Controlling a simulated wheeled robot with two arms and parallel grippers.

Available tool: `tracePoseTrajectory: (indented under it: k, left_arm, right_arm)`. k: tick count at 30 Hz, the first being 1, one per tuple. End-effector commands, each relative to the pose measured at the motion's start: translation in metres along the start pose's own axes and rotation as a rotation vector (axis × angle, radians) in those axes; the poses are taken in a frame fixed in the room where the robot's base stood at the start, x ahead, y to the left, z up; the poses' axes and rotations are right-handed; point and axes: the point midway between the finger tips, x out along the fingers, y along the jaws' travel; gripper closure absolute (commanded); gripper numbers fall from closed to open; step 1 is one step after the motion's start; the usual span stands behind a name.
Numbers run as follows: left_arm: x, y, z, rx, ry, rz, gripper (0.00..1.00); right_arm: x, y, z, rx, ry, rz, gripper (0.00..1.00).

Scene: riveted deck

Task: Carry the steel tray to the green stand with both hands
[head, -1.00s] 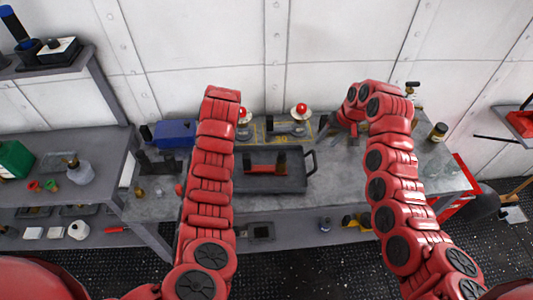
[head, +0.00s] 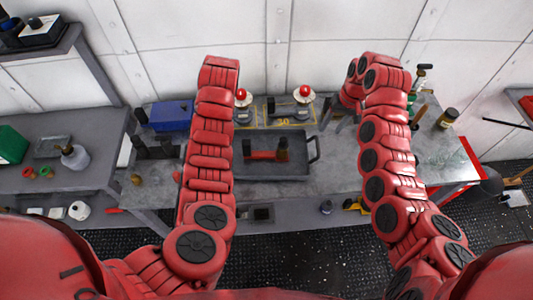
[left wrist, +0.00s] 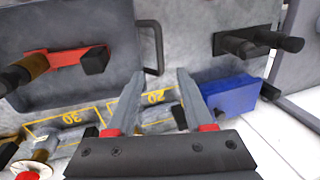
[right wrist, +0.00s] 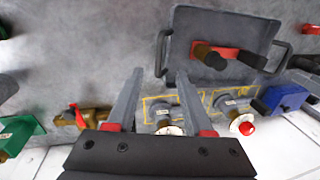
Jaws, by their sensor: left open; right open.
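The steel tray (head: 300,170) is a dark grey rectangular pan on the workbench, with a looped handle at its right end. A red part with dark upright pieces (head: 268,154) lies in it. My right gripper (right wrist: 160,72) is open and empty, its fingertips on either side of a tray handle (right wrist: 160,50) in the right wrist view; the depth gap is unclear. My left gripper (left wrist: 160,72) is open and empty near the other handle (left wrist: 157,45). My left arm hides that handle and the left gripper in the head view. I cannot identify a green stand.
Two instruments with red domes (head: 302,92) stand on yellow-marked spots behind the tray. A blue box (head: 170,115) and dark fixture (head: 150,147) are left of it. A green box (head: 12,145) is on the left shelf. Bottles (head: 448,118) stand at right.

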Motion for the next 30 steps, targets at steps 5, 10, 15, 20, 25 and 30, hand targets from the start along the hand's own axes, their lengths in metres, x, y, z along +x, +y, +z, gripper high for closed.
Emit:
tracePoseTrajectory:
  k: [5,10,15,20,25,30]
  left_arm:
    - [0.035,0.0,0.001,0.001,-0.004,0.001,0.48]
    - [0.068,0.001,0.001,-0.001,-0.005,0.002,0.48]
    - [0.098,0.0,0.0,-0.002,-0.002,0.003,0.48]
    - [0.119,0.0,0.001,-0.003,-0.004,0.003,0.48]
    - [0.129,0.001,-0.001,0.0,0.002,0.002,0.48]
    - [0.132,0.001,-0.001,0.001,0.003,0.001,0.48]
  right_arm:
    - [0.036,0.0,0.002,-0.002,-0.004,0.004,0.48]
    - [0.069,0.002,0.002,-0.001,-0.006,0.004,0.48]
    - [0.098,0.002,0.002,-0.001,-0.006,0.005,0.48]
    - [0.118,0.001,0.001,-0.004,-0.004,0.005,0.48]
    - [0.13,0.001,0.002,-0.002,-0.004,0.005,0.48]
    - [0.132,0.001,0.001,-0.001,-0.001,0.005,0.48]
